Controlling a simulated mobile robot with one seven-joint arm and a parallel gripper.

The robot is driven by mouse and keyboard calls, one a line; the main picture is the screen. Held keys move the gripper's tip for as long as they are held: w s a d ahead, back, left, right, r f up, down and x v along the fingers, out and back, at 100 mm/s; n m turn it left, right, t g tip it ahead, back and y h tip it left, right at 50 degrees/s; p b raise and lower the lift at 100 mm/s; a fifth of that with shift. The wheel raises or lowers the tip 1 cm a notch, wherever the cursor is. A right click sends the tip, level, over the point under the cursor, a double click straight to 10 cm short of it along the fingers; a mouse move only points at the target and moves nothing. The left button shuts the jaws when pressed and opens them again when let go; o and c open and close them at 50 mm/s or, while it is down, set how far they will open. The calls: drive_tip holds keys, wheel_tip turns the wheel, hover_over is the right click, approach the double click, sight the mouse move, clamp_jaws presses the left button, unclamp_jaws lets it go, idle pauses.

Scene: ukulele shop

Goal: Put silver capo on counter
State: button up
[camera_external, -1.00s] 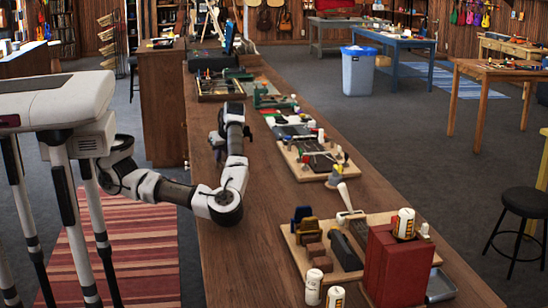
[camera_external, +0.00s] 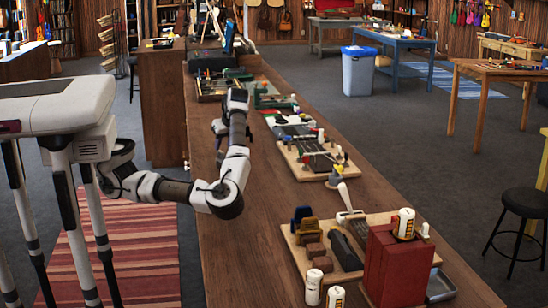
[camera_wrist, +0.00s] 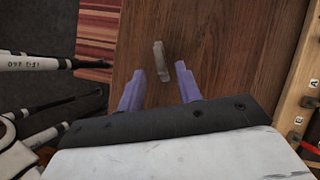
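A small silver-grey piece, which looks like the silver capo (camera_wrist: 160,62), shows in the wrist view over the brown wooden counter (camera_wrist: 232,35). In the external view my gripper (camera_external: 219,128) is over the left edge area of the long counter (camera_external: 255,235), pointing down. I cannot make out the capo in that view.
Wooden tool boards (camera_external: 318,172) line the counter's right side. Nearer stand a red box (camera_external: 393,270) and white bottles (camera_external: 313,287). The counter's left strip is clear. A striped rug (camera_external: 140,250) lies on the floor beside it.

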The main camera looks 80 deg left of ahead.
drive_tip(key=v, duration=0.6)
drive_tip(key=shift+r+b, duration=0.15)
drive_tip(key=shift+b, duration=0.3)
